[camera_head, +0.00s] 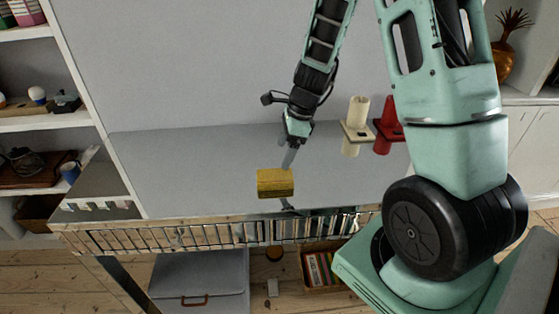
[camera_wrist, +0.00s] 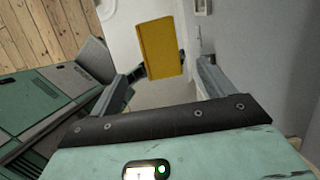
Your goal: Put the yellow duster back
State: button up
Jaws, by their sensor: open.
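The yellow duster (camera_head: 275,183) is a small yellow block near the front edge of the grey surface in the head view. My gripper (camera_head: 289,160) reaches down from above, with its tip just behind the duster. In the wrist view the yellow duster (camera_wrist: 160,48) shows upright in the gap between the two open fingers of my gripper (camera_wrist: 170,72). The fingers stand apart and are not closed on it. I cannot tell whether either finger touches it, or whether it rests fully on the surface.
A cream cone-like piece (camera_head: 357,127) and a red one (camera_head: 388,126) stand to the right. A slatted ledge (camera_head: 215,234) runs along the front. Below it are a grey case (camera_head: 200,280) and a wooden crate (camera_head: 322,268). Shelves (camera_head: 45,122) stand at left.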

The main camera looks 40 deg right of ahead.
jog(key=s+a+r+n+g, duration=0.1)
jog(key=s+a+r+n, duration=0.25)
jog(key=a+n, duration=0.35)
jog(key=s+a+r+n+g, duration=0.1)
jog(key=s+a+r+n, duration=0.2)
jog(key=a+r+n, duration=0.5)
jog(key=s+a+n+h, duration=0.2)
jog(key=s+a+n, duration=0.9)
jog(key=s+n, duration=0.5)
jog(key=shift+a+n, duration=0.4)
jog(key=shift+n, duration=0.4)
